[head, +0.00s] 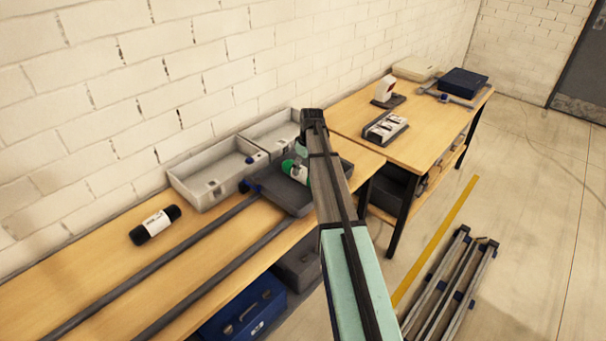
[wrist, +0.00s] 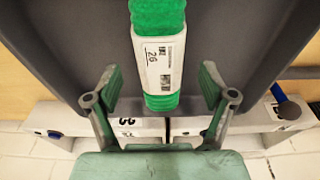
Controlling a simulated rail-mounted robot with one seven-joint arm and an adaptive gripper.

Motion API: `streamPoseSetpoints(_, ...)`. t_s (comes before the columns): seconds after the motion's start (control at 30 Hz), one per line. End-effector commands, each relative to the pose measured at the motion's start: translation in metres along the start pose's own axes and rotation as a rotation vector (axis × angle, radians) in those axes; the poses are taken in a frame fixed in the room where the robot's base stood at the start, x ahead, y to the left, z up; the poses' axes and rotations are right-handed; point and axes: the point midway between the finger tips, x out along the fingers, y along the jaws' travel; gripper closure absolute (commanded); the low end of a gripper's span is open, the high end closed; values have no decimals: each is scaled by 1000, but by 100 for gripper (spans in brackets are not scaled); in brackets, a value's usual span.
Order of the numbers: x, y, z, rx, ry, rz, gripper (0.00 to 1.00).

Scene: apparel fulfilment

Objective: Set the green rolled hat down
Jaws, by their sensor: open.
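The green rolled hat (wrist: 160,101) has a white printed label band and lies in a dark grey tray (wrist: 60,50) in the wrist view. In the head view the hat (head: 289,166) shows as a small green and white piece in the tray (head: 282,200), partly hidden by my arm. My gripper (wrist: 160,80) is open, with one green-padded finger on each side of the hat and a gap to both. In the head view my arm hides most of the gripper (head: 302,155).
Two light grey bins (head: 215,187) stand behind the tray against the wall. A black roll with a white label (head: 155,225) lies on the wooden bench, left of two dark rails (head: 200,285). A second table (head: 410,140) at the right holds boxes and devices.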

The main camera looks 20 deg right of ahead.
Motion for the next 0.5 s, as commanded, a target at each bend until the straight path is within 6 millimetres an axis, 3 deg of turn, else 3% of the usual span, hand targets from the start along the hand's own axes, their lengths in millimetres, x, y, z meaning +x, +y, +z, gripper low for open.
streamPoseSetpoints(0.3, -56, 0, 0, 0, 1, 1, 17)
streamPoseSetpoints(0.5, -77, 0, 0, 1, 0, 0, 17)
